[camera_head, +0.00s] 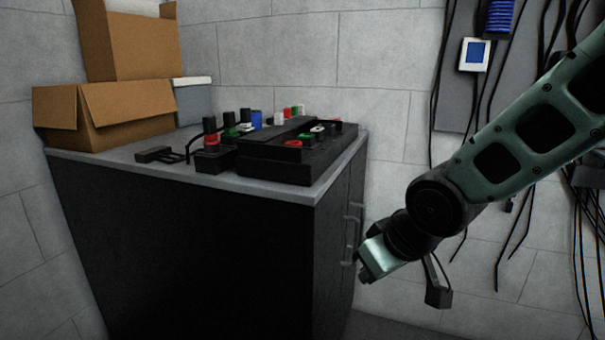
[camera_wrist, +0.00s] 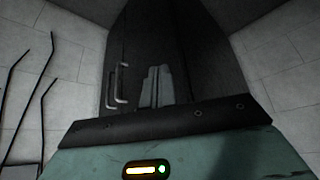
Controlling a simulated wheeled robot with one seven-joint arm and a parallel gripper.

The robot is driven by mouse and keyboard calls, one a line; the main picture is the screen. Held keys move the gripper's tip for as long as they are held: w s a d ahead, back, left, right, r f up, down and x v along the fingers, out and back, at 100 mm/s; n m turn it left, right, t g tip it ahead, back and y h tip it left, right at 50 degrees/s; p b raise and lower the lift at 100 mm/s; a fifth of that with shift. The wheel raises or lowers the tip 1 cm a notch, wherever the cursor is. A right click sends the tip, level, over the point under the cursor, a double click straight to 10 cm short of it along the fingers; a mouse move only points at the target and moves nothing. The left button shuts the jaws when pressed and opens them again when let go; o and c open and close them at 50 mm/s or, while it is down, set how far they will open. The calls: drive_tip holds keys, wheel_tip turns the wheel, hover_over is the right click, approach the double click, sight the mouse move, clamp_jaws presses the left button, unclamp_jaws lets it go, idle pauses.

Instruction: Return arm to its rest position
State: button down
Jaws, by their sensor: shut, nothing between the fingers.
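My arm (camera_head: 520,140) reaches in from the right edge of the head view and slopes down to the left. My gripper (camera_head: 365,275) is at its lower end, low in front of the cabinet's handled side and below the worktop level. In the wrist view the fingers of my gripper (camera_wrist: 157,87) are together with nothing held. They point towards the dark cabinet, and the gap between them and the cabinet cannot be judged.
The dark cabinet (camera_head: 190,245) has door handles (camera_head: 348,235) close to my gripper. On its top stand a black device (camera_head: 275,160) with coloured parts and cardboard boxes (camera_head: 110,115). Black cables (camera_head: 440,90) and a grey panel (camera_head: 455,110) are on the wall behind my arm.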

drive_tip(key=s+d+f+n+g+h, duration=0.1)
drive_tip(key=s+g, duration=0.2)
drive_tip(key=s, duration=0.8)
drive_tip(key=s+d+g+h, duration=0.1)
drive_tip(key=s+d+g, duration=0.1)
drive_tip(key=s, duration=0.8)
wheel_tip(320, 180, up, 23)
drive_tip(key=p, duration=2.3)
drive_tip(key=shift+w+a, duration=0.1)
